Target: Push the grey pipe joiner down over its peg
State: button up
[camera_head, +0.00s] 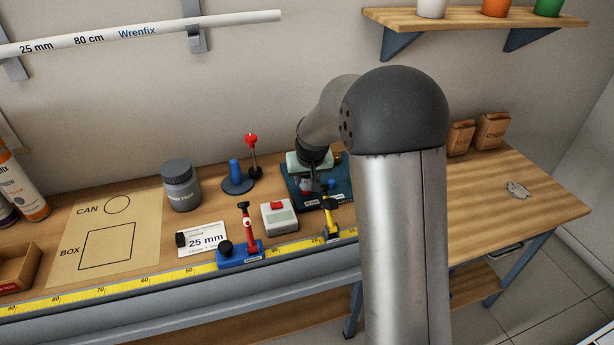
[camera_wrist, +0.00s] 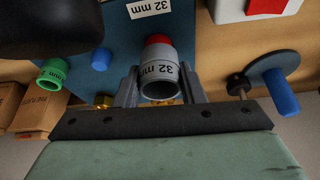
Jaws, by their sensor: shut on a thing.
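The grey pipe joiner (camera_wrist: 159,72), marked 32 mm, sits between the two fingers of my gripper (camera_wrist: 158,88) in the wrist view. My gripper is shut on it, and its open end faces the camera. A red part (camera_wrist: 158,40) shows at the joiner's far end; I cannot tell whether it is the peg or how far the joiner is over it. The blue board (camera_wrist: 125,45) lies below, with a 32 mm label. In the head view my gripper (camera_head: 311,185) is low over the blue board (camera_head: 340,199), and my arm hides much of it.
A green joiner (camera_wrist: 52,72) and a blue peg (camera_wrist: 101,59) are left of my gripper in the wrist view. A blue peg on a round base (camera_head: 237,178), a red-knobbed stand (camera_head: 252,150), a white box with a red button (camera_head: 279,216) and a yellow-handled tool (camera_head: 330,215) stand close by.

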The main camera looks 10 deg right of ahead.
jog(key=shift+f+b, duration=0.5)
jog(key=shift+f, duration=0.2)
jog(key=o, duration=1)
jog(key=shift+o, duration=0.2)
jog(key=shift+r, duration=0.1)
jog(key=b+v, duration=0.1)
jog(key=v, duration=1.6)
jog(key=shift+s+a+r, duration=0.1)
